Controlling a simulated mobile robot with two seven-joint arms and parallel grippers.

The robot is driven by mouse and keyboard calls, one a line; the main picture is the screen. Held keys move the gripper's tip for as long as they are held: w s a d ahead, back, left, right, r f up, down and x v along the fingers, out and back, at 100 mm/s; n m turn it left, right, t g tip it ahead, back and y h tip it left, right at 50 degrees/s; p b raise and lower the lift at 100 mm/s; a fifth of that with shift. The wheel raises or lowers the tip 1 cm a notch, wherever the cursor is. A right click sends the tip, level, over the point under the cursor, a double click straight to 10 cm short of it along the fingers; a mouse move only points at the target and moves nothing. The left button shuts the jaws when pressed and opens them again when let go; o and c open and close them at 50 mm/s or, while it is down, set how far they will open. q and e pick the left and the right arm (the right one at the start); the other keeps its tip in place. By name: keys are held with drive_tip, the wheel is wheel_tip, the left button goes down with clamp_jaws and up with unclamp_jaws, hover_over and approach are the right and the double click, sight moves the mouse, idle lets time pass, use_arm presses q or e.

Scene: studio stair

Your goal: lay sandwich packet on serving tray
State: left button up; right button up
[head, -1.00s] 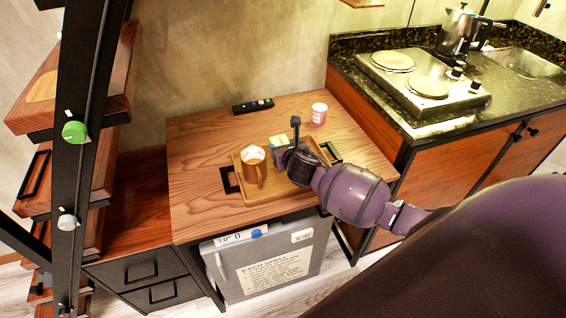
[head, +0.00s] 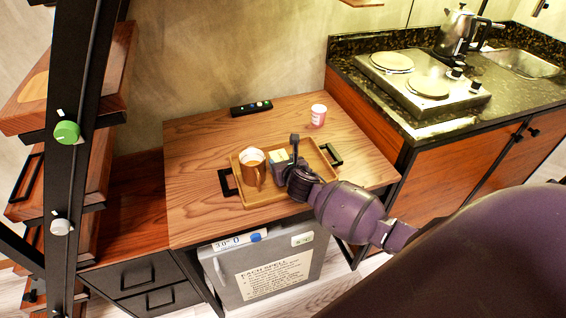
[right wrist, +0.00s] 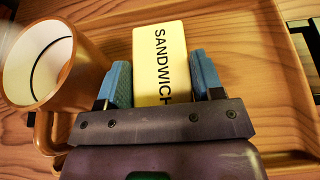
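The sandwich packet (right wrist: 160,55) is a pale yellow block lettered "SANDWICH" in the right wrist view. My right gripper (head: 291,165) reaches in from the right. My left gripper is not in view.
A brown mug (head: 252,167) stands on the tray's left part, close beside the packet. The tray has black handles at both ends. A pink-and-white cup (head: 318,115) and a black strip with buttons (head: 251,108) stand behind. The wooden tabletop's left side is clear.

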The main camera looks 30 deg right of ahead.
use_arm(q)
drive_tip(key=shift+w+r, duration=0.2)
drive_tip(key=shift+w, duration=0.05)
use_arm(e)
drive_tip(key=shift+o, duration=0.5)
drive_tip(key=shift+r, duration=0.1)
drive_tip(key=shift+r, duration=0.2)
drive_tip(key=p+v, duration=0.2)
drive_tip(key=v, duration=0.9)
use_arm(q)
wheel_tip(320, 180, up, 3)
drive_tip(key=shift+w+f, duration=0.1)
use_arm(e)
drive_tip(key=s+a+f+m+y, duration=0.1)
drive_tip(key=s+a+f+m, duration=0.2)
drive_tip(key=s+m, duration=0.7)
drive_tip(key=s+a+f+m+g+y, duration=0.1)
drive_tip(key=s+a+f+m, duration=0.2)
drive_tip(key=s+m, duration=0.7)
drive_tip(key=f+m, duration=0.1)
drive_tip(key=m, duration=1.1)
drive_tip(key=shift+s+f+m+g+y, duration=0.2)
drive_tip(key=shift+m+g+y, duration=0.1)
drive_tip(key=shift+y, duration=0.1)
